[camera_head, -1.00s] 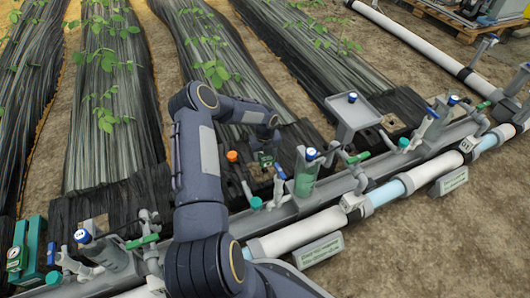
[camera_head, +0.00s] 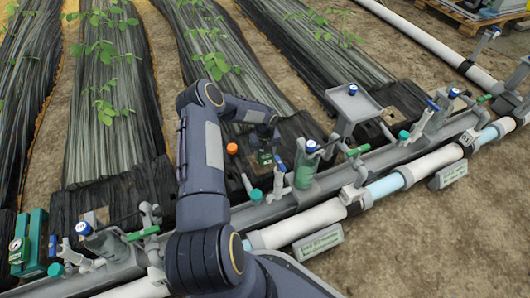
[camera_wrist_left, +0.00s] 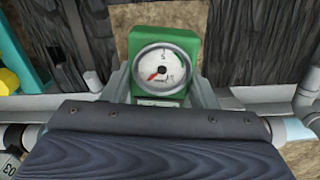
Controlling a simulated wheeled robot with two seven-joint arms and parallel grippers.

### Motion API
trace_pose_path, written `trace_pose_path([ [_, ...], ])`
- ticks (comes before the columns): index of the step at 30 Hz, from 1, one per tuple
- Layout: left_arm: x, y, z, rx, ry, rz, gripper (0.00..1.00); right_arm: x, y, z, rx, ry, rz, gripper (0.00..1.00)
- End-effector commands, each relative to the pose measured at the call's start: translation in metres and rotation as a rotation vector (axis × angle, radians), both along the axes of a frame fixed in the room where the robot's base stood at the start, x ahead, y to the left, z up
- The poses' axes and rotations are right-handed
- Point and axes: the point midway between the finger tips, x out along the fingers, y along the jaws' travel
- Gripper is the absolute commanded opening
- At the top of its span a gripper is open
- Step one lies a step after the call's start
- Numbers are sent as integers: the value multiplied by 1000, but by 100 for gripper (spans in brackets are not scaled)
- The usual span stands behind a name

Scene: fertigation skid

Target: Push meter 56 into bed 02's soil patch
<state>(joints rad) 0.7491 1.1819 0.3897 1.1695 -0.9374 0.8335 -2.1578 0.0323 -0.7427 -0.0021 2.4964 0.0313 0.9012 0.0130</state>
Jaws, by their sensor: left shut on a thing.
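Meter 56 (camera_wrist_left: 164,62) is a green box with a round white dial and red needle, seen face-on in the left wrist view. My left gripper (camera_wrist_left: 162,88) is shut on it, one grey finger at each side. In the head view the small green meter (camera_head: 265,157) shows below my left gripper (camera_head: 268,142), over the near end of the middle bed. A brown soil patch (camera_wrist_left: 150,18) shows behind the meter in the wrist view, between dark film. The meter's lower end is hidden, so I cannot tell whether it touches the soil. My right gripper is out of view.
An orange cap (camera_head: 232,149) stands just left of the meter. A green-filled cylinder with a blue cap (camera_head: 305,172) stands close on its right. Grey and white pipes (camera_head: 310,220) run along the front. A green gauge box (camera_head: 29,243) stands at far left.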

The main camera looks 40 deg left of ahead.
Motion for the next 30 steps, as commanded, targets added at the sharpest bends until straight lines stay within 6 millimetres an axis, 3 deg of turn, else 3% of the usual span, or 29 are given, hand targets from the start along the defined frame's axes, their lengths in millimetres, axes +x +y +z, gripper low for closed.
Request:
trace_pose_path([
  [10,1,0,-1,-1,-1,0,28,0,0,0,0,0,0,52],
  [30,0,0,-21,0,0,0,28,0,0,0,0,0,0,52],
])
